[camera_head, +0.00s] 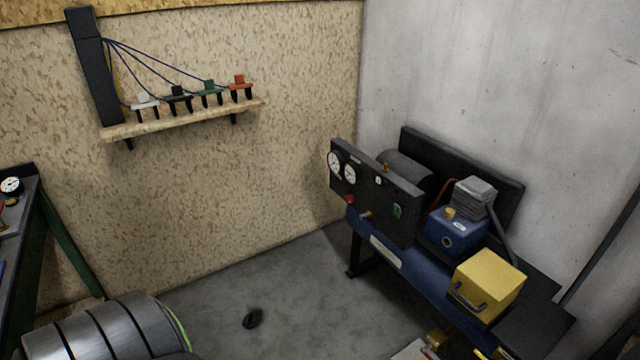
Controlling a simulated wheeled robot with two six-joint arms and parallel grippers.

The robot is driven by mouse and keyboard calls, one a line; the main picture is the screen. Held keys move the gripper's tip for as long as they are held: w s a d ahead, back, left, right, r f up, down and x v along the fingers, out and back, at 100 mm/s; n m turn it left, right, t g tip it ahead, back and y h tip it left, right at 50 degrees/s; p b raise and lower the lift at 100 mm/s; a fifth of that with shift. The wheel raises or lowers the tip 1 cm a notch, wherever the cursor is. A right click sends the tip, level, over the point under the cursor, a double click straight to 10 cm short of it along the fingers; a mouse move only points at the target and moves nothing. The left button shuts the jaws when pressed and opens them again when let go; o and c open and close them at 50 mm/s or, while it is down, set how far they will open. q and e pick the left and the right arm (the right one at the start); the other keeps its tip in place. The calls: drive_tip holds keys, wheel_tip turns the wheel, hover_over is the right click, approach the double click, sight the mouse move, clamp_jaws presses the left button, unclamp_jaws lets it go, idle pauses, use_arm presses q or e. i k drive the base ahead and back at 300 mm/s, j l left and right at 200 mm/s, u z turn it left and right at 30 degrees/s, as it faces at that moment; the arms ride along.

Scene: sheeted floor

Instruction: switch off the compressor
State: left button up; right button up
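The compressor (385,250) stands at the right against the grey wall, on a blue frame with dark legs. The switch's position is too small to tell. Behind the panel are a dark cylinder (408,173) and a blue pump block with a grey finned head (474,195). Neither of my grippers shows. A grey banded arm link of mine, with a green line, is at the bottom left.
A yellow box with a dark handle (487,283) sits at the compressor's near end. A wall shelf (185,120) holds several small coloured items. A bench (25,230) with a gauge is at the left edge. A black disc (252,318) lies on the otherwise clear middle floor.

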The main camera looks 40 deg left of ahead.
sight(396, 209)
drive_tip(key=u, duration=1.1)
